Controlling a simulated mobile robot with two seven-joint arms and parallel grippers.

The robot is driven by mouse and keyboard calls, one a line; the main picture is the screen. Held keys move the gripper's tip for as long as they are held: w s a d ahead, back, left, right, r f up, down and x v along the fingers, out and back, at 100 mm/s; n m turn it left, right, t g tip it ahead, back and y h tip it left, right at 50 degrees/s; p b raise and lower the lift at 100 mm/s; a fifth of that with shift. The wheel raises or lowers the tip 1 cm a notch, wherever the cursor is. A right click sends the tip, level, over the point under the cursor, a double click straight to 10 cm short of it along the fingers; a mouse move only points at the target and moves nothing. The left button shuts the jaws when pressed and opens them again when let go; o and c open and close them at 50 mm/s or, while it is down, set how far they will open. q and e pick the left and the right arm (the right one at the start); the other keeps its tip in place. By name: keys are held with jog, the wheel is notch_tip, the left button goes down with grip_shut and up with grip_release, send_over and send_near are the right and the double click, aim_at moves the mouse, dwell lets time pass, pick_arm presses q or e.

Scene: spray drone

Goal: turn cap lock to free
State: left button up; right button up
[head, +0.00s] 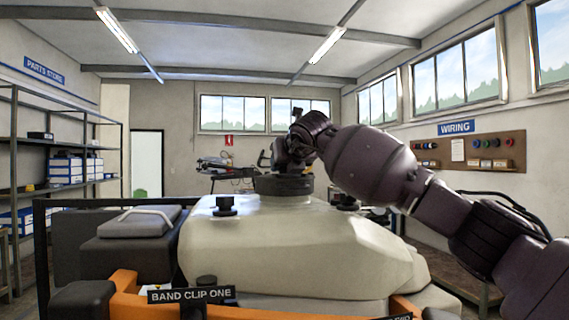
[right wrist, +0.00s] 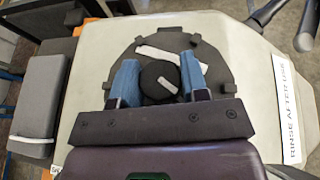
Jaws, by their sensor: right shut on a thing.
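The pale tank (head: 300,245) fills the middle of the head view, with the wide dark filler cap (head: 284,186) on its top. In the right wrist view the cap (right wrist: 208,55) is a dark disc with lugs on its rim and a white strip across it. In the head view the arm hides the knob. My left gripper is out of view.
A small black knob (head: 225,205) stands on the tank left of the cap. A grey box with a pale handle (head: 146,214) sits at left. A sign, "BAND CLIP ONE" (head: 191,294), is in front. A "RINSE AFTER USE" label (right wrist: 288,108) lies on the tank's right side.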

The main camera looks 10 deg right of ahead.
jog(key=shift+y, duration=0.3)
jog(key=o, duration=0.9)
jog(key=shift+o, duration=0.2)
jog(key=b+v, duration=0.1)
jog(key=v, duration=0.9)
jog(key=shift+s, duration=0.4)
jog(key=shift+r, duration=0.2)
